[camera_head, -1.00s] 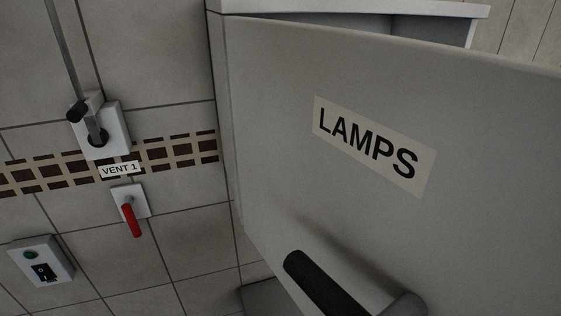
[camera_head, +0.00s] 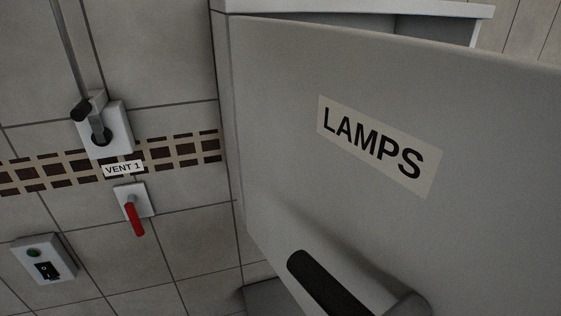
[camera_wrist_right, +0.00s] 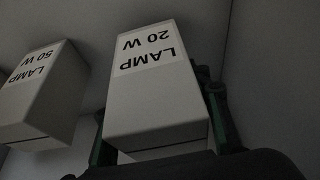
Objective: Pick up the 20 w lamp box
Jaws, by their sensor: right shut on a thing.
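The 20 W lamp box (camera_wrist_right: 155,100) is a white box with an upside-down "LAMP 20 W" label in the right wrist view. My right gripper (camera_wrist_right: 160,125) is shut on it, with a dark green finger on each side of the box. The box and the right gripper are inside a dim cabinet. In the head view the open cabinet door (camera_head: 290,150), labelled LAMPS, fills the right side and hides the inside. My left gripper is not in view.
A 50 W lamp box (camera_wrist_right: 40,100) stands close to the left in the right wrist view. A cabinet wall (camera_wrist_right: 270,70) is on the right. In the head view a red lever (camera_head: 134,215), a VENT 1 label (camera_head: 123,168) and a switch box (camera_head: 44,260) are on the tiled wall.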

